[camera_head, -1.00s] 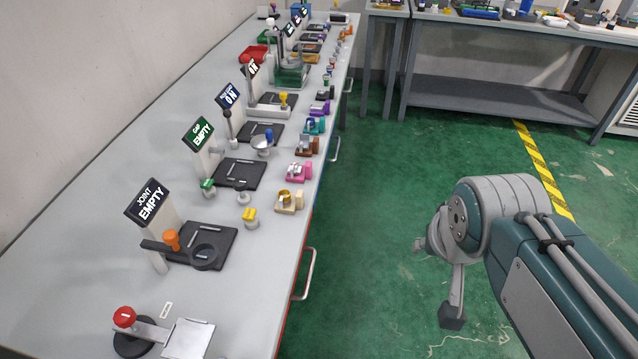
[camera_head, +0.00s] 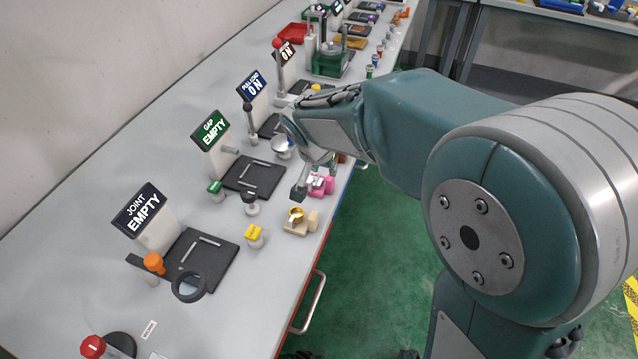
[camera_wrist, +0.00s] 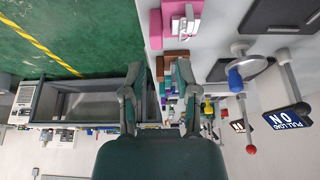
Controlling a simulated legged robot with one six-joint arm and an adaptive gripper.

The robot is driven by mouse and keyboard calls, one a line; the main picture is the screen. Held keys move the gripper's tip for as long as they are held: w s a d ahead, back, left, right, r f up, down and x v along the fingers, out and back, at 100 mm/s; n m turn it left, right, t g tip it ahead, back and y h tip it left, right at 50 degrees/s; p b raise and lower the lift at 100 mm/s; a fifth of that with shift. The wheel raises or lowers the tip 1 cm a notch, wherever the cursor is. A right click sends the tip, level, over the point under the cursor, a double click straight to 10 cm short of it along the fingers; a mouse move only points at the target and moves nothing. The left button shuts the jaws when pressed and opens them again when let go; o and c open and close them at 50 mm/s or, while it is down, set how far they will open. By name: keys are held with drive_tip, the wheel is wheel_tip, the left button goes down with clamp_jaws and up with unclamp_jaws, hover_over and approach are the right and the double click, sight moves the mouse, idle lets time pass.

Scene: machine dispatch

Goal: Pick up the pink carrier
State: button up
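The pink carrier (camera_head: 328,185) stands near the right edge of the long grey table, partly hidden behind my gripper in the head view. In the wrist view the pink carrier (camera_wrist: 178,22) is at the top, with a pale metal piece on it. My gripper (camera_wrist: 158,72) is open in the wrist view, its two fingers spread with nothing between them. In the head view my gripper (camera_head: 303,172) hangs over the table edge beside the pink carrier. I cannot tell if a finger touches it.
A tan carrier with a gold ring (camera_head: 297,222) stands just in front of the pink one. A black plate (camera_head: 254,178) and a metal dish (camera_head: 284,147) are to the left. A yellow-topped stamp (camera_head: 254,235) is nearer. Green floor (camera_head: 372,280) lies right of the table.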

sight(329, 178)
drive_tip(key=x, duration=0.7)
drive_tip(key=shift+w+d+f, duration=0.1)
drive_tip(key=shift+w+d, duration=0.2)
clamp_jaws()
